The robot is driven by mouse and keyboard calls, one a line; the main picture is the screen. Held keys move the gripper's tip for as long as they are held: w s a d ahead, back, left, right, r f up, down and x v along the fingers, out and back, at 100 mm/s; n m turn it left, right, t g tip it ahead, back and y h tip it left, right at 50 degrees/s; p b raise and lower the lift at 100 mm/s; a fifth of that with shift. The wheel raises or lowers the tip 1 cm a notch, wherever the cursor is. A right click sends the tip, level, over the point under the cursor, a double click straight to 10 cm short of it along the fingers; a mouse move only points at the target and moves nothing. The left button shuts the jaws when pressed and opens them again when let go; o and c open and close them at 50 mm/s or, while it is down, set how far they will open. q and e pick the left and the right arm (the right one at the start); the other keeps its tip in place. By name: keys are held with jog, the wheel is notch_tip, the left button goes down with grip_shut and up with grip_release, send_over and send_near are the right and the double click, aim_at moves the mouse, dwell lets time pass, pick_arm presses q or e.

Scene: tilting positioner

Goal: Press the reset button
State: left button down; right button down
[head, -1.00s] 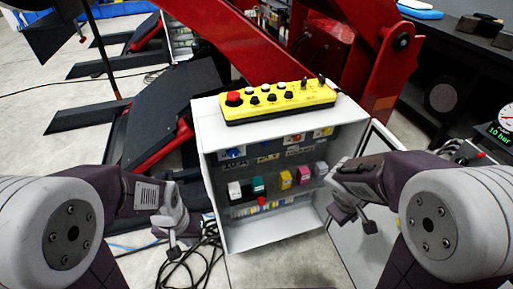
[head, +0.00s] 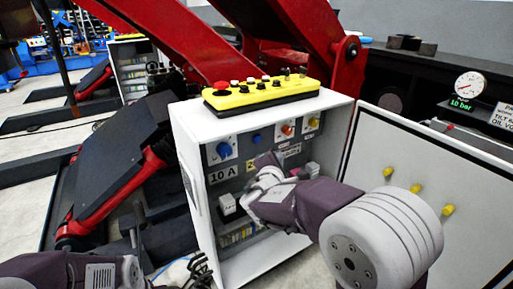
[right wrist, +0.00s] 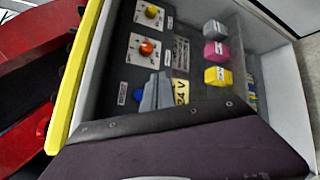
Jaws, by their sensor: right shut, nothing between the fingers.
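The control cabinet (head: 341,103) is open. On its back panel, a round blue button (head: 257,138) sits between a blue knob (head: 224,150) and an orange knob (head: 288,130). The blue button also shows in the right wrist view (right wrist: 138,95), beside a small label too blurred to read. My right gripper (head: 258,182) reaches into the cabinet, below the blue button in the head view. Its shut grey fingers (right wrist: 155,93) show close by the button in the right wrist view; I cannot tell whether they touch.
A yellow control box (head: 265,96) with a red mushroom button (head: 221,86) lies on the cabinet top. The cabinet's open door (head: 400,155) is at the right. Colored blocks (right wrist: 216,50) stand near the fingers. A pressure gauge (head: 469,85) is at the far right.

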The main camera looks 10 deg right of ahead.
aim_at(257, 139)
jog(key=shift+w+a+p, duration=0.5)
jog(key=shift+w+p, duration=0.3)
jog(key=shift+w, duration=0.6)
jog(key=shift+w+a+p, duration=0.5)
jog(key=shift+w+p, duration=0.35)
jog(key=shift+w, duration=0.5)
jog(key=shift+w+a+p, duration=0.5)
jog(key=shift+w+p, duration=0.3)
jog(key=shift+w, duration=0.6)
jog(key=shift+w, duration=0.1)
jog(key=shift+w+a, duration=0.15)
jog(key=shift+w, duration=0.15)
